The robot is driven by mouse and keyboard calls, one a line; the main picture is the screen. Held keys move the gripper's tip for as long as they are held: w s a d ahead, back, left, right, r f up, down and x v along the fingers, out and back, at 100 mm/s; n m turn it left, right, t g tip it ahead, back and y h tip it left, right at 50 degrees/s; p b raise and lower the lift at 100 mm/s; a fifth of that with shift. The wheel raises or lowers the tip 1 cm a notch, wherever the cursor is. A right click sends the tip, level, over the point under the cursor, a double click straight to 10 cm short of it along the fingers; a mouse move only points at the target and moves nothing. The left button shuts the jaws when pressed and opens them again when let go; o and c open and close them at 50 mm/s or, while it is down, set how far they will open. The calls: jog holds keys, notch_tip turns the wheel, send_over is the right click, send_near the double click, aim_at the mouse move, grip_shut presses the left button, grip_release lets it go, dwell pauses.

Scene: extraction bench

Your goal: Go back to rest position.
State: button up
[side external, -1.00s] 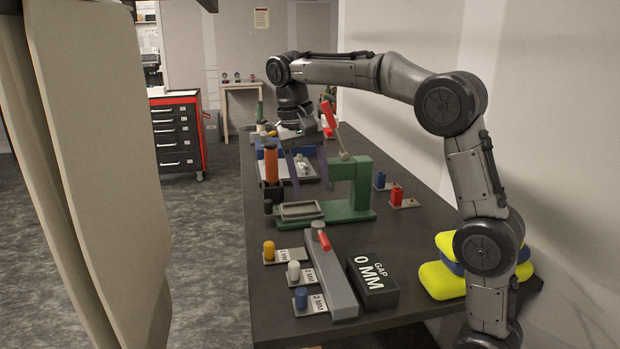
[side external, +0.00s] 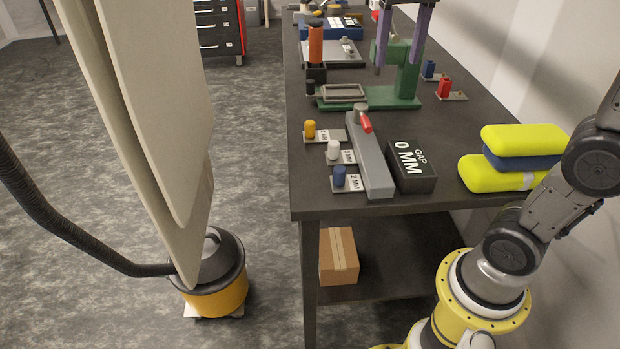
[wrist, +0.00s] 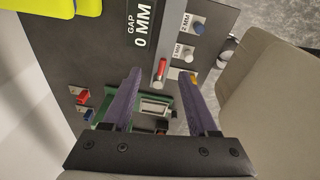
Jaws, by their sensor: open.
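My gripper (side external: 397,66) hangs at the top of the side external view, by the upright of a green press-like stand (side external: 375,102). Its two purple fingers point down and stand apart, with nothing between them that it holds. In the wrist view my gripper (wrist: 160,73) is open, its fingers spread above the bench, with parts of the green stand (wrist: 110,108) visible below and between them.
The dark bench (side external: 480,115) carries a grey bar (side external: 370,160) with a red handle, a black "0 MM GAP" block (side external: 411,167), coloured knobs on labelled plates, an orange cylinder (side external: 315,45) and yellow-blue cases (side external: 510,157). A beige panel (side external: 150,110) hangs at left.

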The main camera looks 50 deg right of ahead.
jog(key=s+a+f+n+t, duration=0.2)
jog(key=s+f+n, duration=0.2)
jog(key=s+f, duration=0.1)
jog(key=s+a+f+n+t+y, duration=0.1)
jog(key=s+a+f+n+t, duration=0.1)
jog(key=s+f, duration=0.4)
jog(key=shift+s+a+f+n+t+y, duration=0.3)
jog(key=shift+f+n, duration=0.6)
jog(key=shift+f, duration=0.4)
dwell(0.4)
